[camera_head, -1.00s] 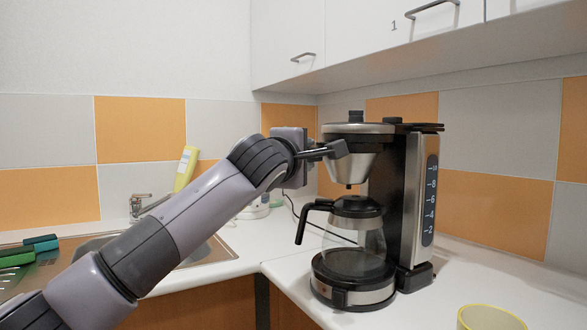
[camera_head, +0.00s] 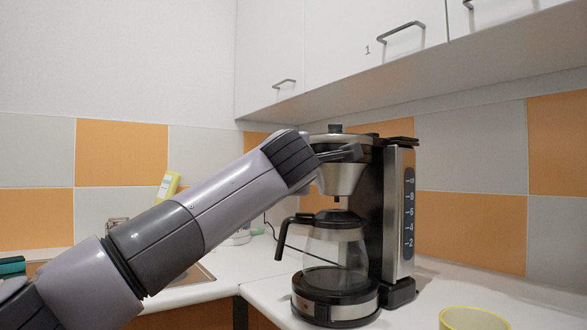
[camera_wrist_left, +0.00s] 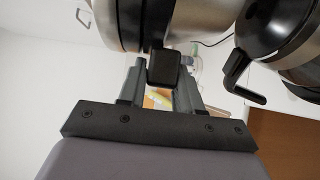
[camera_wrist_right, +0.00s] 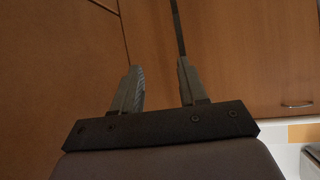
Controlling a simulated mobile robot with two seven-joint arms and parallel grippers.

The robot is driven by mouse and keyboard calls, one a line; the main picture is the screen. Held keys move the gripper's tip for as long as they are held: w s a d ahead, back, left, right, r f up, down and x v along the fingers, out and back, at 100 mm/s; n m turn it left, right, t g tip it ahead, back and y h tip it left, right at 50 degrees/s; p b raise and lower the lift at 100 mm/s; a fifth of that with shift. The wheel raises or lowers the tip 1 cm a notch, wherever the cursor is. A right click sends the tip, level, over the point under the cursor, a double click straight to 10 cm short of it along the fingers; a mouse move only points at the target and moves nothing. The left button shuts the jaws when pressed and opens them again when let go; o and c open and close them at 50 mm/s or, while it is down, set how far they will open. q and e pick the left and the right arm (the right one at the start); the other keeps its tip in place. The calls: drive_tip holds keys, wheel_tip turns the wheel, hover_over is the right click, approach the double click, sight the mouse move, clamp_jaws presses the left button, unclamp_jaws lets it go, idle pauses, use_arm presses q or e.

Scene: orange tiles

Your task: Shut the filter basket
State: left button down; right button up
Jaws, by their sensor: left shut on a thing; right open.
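The coffee machine (camera_head: 400,215) stands on the counter. Its silver, cone-shaped filter basket (camera_head: 342,182) sits under the black and steel lid, above the glass carafe (camera_head: 345,245). Whether the basket is fully flush with the body I cannot tell. My left gripper (camera_head: 342,153) reaches in from the left at the basket's upper front. In the left wrist view the left gripper (camera_wrist_left: 160,85) is shut on the black basket handle (camera_wrist_left: 163,68), with a finger on each side. My right gripper (camera_wrist_right: 160,68) is open and empty, facing brown cabinet fronts; it is outside the head view.
A yellow-rimmed cup (camera_head: 473,318) stands on the white counter (camera_head: 430,290) at front right. White wall cupboards (camera_head: 350,50) hang above the machine. A sink (camera_head: 195,280) and a yellow bottle (camera_head: 168,187) lie behind my left arm. In the right wrist view, brown cabinet fronts (camera_wrist_right: 230,50) are close.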

use_arm(q)
drive_tip(key=shift+s+d+f, duration=0.15)
drive_tip(key=shift+d+f, duration=0.05)
drive_tip(key=shift+d, duration=0.25)
drive_tip(key=c, duration=1.1)
unclamp_jaws()
drive_tip(key=shift+o, duration=1.3)
drive_tip(key=shift+d+f, duration=0.1)
drive_tip(key=shift+d, duration=0.05)
use_arm(e)
drive_tip(key=shift+f, duration=0.1)
use_arm(q)
drive_tip(key=shift+s+b, duration=0.4)
drive_tip(key=shift+s, duration=0.05)
drive_tip(key=s+a+b, duration=0.1)
drive_tip(key=s+b, duration=0.1)
drive_tip(key=s, duration=0.3)
drive_tip(key=shift+s+a, duration=0.35)
drive_tip(key=shift+s, duration=0.05)
use_arm(e)
drive_tip(key=shift+w+a+r+n+t+y, duration=0.2)
drive_tip(key=shift+w+a+r, duration=0.15)
drive_tip(key=shift+a, duration=0.15)
drive_tip(key=shift+w+a+r+n+t+y, duration=0.1)
drive_tip(key=shift+w+a+r+t, duration=0.15)
drive_tip(key=shift+a, duration=0.2)
